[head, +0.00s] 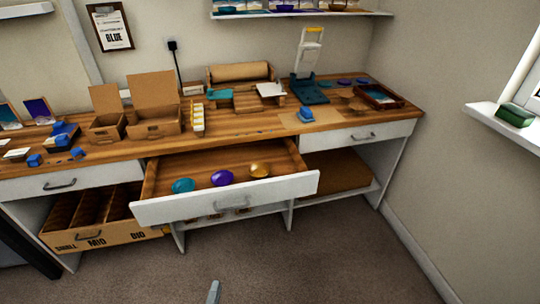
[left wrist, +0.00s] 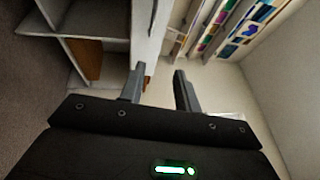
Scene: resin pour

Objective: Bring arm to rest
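My left gripper (left wrist: 160,70) shows in the left wrist view with its two fingers apart and nothing between them. In the head view only a grey tip of the left gripper (head: 213,292) shows at the bottom edge, over the carpet and well in front of the bench. My right gripper is in neither view. The open drawer (head: 270,200) of the wooden bench (head: 240,138) holds a teal disc (head: 184,185), a purple disc (head: 222,178) and a gold disc (head: 260,170).
The drawer juts out over the carpet (head: 320,260). Cardboard boxes (head: 155,105), blue pieces and a dark tray (head: 379,97) stand on the bench. A labelled bin (head: 105,240) sits below at left. A window sill (head: 500,124) is at right. The floor in front is clear.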

